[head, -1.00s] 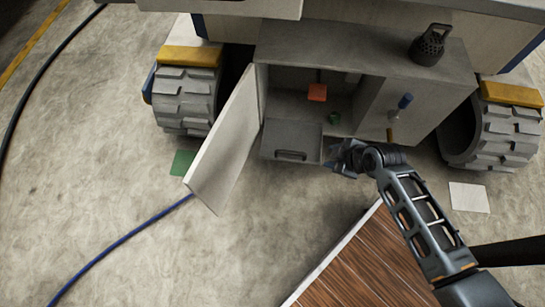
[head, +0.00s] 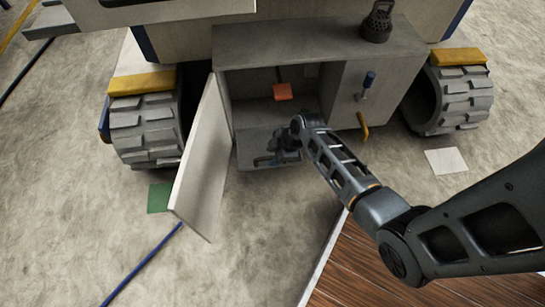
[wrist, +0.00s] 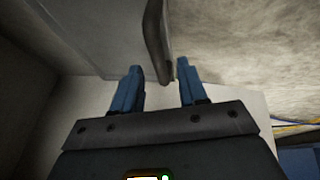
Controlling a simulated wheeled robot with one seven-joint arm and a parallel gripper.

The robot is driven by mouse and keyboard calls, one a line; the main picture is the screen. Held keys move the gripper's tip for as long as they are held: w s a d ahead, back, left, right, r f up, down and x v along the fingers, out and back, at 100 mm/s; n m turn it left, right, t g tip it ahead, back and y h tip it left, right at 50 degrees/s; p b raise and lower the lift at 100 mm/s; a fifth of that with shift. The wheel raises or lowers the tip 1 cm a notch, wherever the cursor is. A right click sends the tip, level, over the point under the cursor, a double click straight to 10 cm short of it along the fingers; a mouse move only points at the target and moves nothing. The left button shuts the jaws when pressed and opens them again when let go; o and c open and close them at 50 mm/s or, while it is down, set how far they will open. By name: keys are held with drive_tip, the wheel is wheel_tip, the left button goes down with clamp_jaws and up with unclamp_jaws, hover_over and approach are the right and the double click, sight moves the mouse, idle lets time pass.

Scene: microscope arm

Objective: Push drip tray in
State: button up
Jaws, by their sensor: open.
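The drip tray (head: 247,145) is a grey panel-fronted tray at the lower left of the open cabinet. It appears to stick out a little past the cabinet's front; how far is hard to tell. Its dark bar handle (wrist: 156,38) shows in the wrist view. My gripper (head: 266,160) is at the tray's front and hides the handle in the head view. In the wrist view, my gripper (wrist: 160,68) is open, with blue fingers apart and the handle's end near the gap between the tips. Whether they touch it is unclear.
The cabinet door (head: 203,160) stands open to the left of my gripper. An orange block (head: 282,91) hangs inside. A wooden top (head: 375,265) lies below my arm.

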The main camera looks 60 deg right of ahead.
drive_tip(key=shift+w+f, duration=0.2)
drive_tip(key=shift+f, duration=0.2)
drive_tip(key=shift+c, duration=0.2)
clamp_jaws()
